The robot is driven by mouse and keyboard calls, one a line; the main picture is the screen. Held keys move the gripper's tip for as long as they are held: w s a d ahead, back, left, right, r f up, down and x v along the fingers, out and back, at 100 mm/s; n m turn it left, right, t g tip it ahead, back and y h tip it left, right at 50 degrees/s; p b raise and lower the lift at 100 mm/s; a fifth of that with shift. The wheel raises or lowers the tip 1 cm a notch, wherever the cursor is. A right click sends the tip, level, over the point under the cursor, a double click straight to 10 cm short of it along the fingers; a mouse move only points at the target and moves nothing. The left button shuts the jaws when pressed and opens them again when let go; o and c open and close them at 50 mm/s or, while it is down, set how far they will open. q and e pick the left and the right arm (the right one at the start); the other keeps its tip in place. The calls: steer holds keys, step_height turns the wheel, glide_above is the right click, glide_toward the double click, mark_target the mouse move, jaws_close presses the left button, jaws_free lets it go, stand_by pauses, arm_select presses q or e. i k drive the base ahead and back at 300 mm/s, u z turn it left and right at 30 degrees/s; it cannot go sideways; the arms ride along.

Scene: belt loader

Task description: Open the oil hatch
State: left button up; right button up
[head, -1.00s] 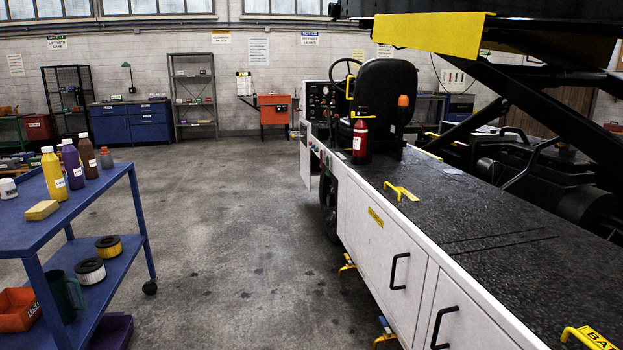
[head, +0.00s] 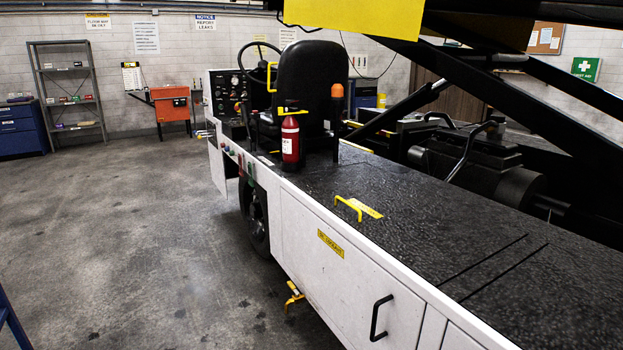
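A flat hatch with a raised yellow handle (head: 347,206) and a small yellow label (head: 367,209) lies in the black textured deck (head: 420,235) of the belt loader, behind the seat. The label's text is too small to read, so I cannot tell for sure that this is the oil hatch. The handle lies low and its lid looks flush with the deck. A white side door (head: 325,265) below carries another yellow label (head: 330,243) and a black handle (head: 380,318). Neither of my grippers shows in the head view.
A red bottle or extinguisher (head: 290,140) stands by the black seat (head: 308,88). An orange beacon (head: 337,91) is beside it. A yellow step or latch (head: 293,297) juts out low on the side. Black lift beams (head: 480,85) cross above the deck. Floor (head: 140,230) at left is clear.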

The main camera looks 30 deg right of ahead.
mark_target(439, 239)
steer(key=i, duration=3.15)
steer(key=z, duration=0.95)
